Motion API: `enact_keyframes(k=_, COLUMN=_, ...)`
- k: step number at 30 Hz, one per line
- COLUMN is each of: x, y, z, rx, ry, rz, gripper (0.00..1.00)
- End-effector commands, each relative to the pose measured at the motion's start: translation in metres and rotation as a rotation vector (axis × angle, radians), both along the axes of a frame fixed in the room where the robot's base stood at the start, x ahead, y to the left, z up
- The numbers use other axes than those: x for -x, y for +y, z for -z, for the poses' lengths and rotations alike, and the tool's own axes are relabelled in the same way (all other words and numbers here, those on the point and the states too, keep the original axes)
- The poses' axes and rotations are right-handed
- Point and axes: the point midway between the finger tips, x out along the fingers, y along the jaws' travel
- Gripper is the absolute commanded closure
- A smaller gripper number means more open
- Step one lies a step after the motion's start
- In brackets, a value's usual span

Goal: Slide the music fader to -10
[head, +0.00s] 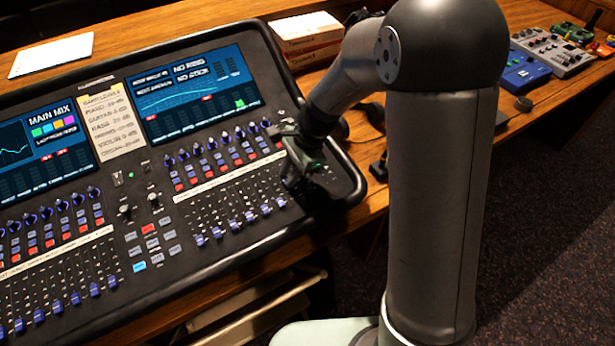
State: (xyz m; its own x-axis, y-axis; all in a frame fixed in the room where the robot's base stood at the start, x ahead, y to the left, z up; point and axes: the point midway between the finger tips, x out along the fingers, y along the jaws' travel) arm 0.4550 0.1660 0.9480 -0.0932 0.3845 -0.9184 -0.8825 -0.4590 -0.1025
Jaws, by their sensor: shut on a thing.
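The mixing desk (160,285) fills the left half of the head view. Its right fader bank has a row of blue fader caps (233,225) low in their slots, under a white label strip (228,177) too small to read. My gripper (298,190) is down at the right end of this bank, shut on a fader cap that it hides. I take this for the music fader, but its label and scale marks cannot be read. The fader's exact position is hidden behind the fingers.
Rows of knobs and red buttons lie just above the faders. Two lit screens (200,90) and a handwritten note (112,120) are above. Boxes (305,35) stand behind the desk. Blue and grey devices (525,70) sit on the wooden table at the right.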

Motion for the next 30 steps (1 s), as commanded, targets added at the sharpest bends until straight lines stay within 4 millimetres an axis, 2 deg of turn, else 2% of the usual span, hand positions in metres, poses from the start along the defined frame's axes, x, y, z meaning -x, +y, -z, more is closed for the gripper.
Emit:
enact_keyframes(k=3, x=-0.009, y=0.002, z=-0.001, rx=0.002, ry=-0.002, rz=0.006, gripper=1.00)
enact_keyframes(k=10, x=-0.009, y=0.001, z=-0.001, rx=0.002, ry=-0.004, rz=0.007, gripper=1.00)
enact_keyframes(k=11, x=-0.009, y=0.001, z=-0.001, rx=0.002, ry=-0.004, rz=0.007, gripper=0.77)
enact_keyframes(k=13, x=-0.009, y=0.001, z=-0.001, rx=0.002, ry=-0.004, rz=0.007, gripper=0.57)
enact_keyframes(k=23, x=-0.009, y=0.001, z=-0.003, rx=0.001, ry=-0.003, rz=0.006, gripper=0.56)
enact_keyframes(k=26, x=-0.010, y=-0.003, z=-0.011, rx=0.001, ry=-0.006, rz=0.007, gripper=0.56)
enact_keyframes(k=30, x=-0.013, y=-0.013, z=-0.034, rx=0.001, ry=-0.009, rz=0.009, gripper=0.56)
